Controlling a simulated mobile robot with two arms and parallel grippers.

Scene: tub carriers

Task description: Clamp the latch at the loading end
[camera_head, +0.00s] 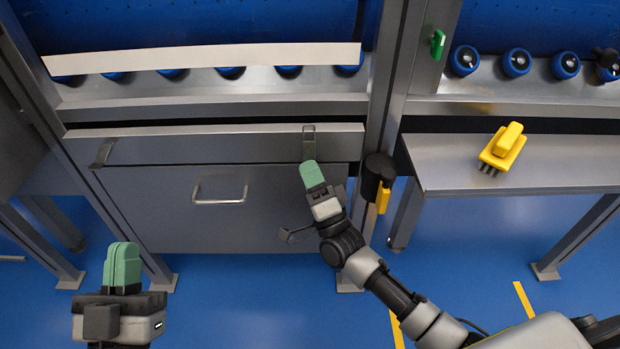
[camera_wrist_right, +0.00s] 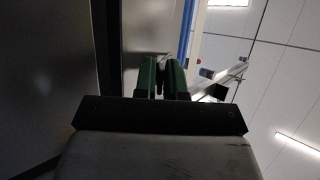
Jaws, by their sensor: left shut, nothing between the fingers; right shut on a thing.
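A grey metal latch (camera_head: 308,142) stands upright on the front rail near the right end of the metal cabinet. A second latch (camera_head: 103,152) sits at the left end of the same rail and is tilted. My right gripper (camera_head: 309,170) has green fingers and is at the lower end of the right latch. In the right wrist view its fingers (camera_wrist_right: 163,75) are close together on a small dark part, mostly hidden, which appears to be the latch. My left gripper (camera_head: 122,262) is shut and empty, low at the left, apart from the cabinet.
Below the rail is a grey panel (camera_head: 270,215) with a bar handle (camera_head: 220,198). A dark post fitting with a yellow part (camera_head: 383,198) stands right of my right gripper. A yellow tool (camera_head: 502,148) lies on the side shelf (camera_head: 450,175). Blue floor (camera_head: 230,300) is open in front.

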